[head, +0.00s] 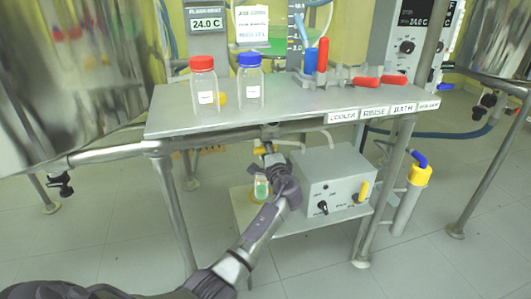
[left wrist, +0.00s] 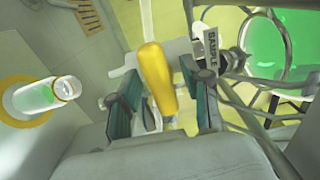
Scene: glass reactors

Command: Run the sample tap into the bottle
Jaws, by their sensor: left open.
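The sample tap's yellow handle (left wrist: 157,76) lies between the two fingers of my left gripper (left wrist: 163,90) in the left wrist view. The fingers are open, with a gap on each side of the handle. A tag reading SAMPLE (left wrist: 211,50) hangs beside it. A clear glass bottle (left wrist: 42,95) with some green in it is at the left of that view, apart from the fingers. In the head view the bottle (head: 261,188) stands low under the tap, partly hidden by my left gripper (head: 270,163). The right gripper is not in view.
A metal table (head: 290,103) above holds a red-capped bottle (head: 204,84) and a blue-capped bottle (head: 249,80). A grey control box (head: 332,178) stands close right of my left gripper on the lower shelf (head: 280,232). Green liquid shows in a glass vessel (left wrist: 298,40).

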